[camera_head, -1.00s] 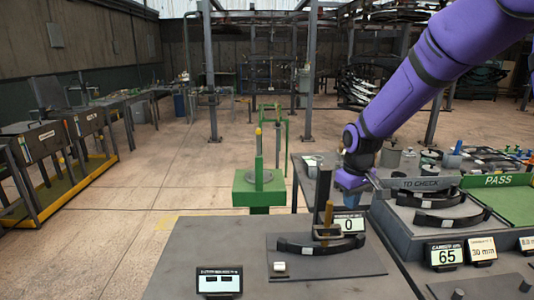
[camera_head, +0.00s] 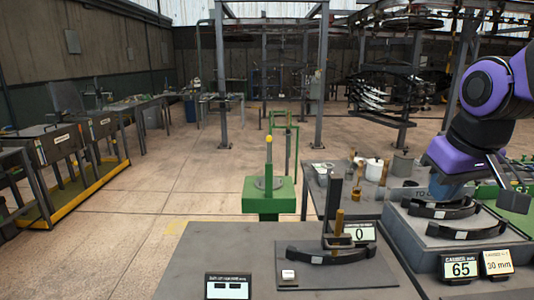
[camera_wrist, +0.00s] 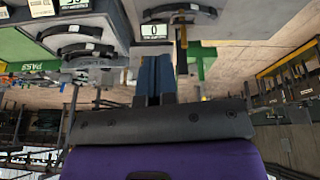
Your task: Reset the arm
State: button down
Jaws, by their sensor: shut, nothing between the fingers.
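My arm (camera_head: 487,88) reaches in from the right edge in the head view, bent down at its purple wrist. My gripper (camera_wrist: 156,65) shows its two blue fingers side by side and closed in the wrist view, with nothing between them. In the head view it hangs beside the raised "TO CHECK" tray (camera_head: 415,240), partly hiding its sign. It appears clear of the leaf springs (camera_head: 452,229) on that tray. Another black leaf spring (camera_head: 325,257) lies on the gauge plate on the front table, apart from my gripper.
The gauge post (camera_head: 335,205) stands upright by a display reading 0 (camera_head: 360,234). A display reading 65 (camera_head: 460,267) stands front right. A green pedestal (camera_head: 268,198) stands beyond the table. Open floor lies to the left, with yellow-edged benches (camera_head: 75,178).

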jog(key=s+d+r+m+t, duration=0.1)
jog(key=s, duration=0.9)
jog(key=shift+s+r+m, duration=0.15)
jog(key=shift+m, duration=0.15)
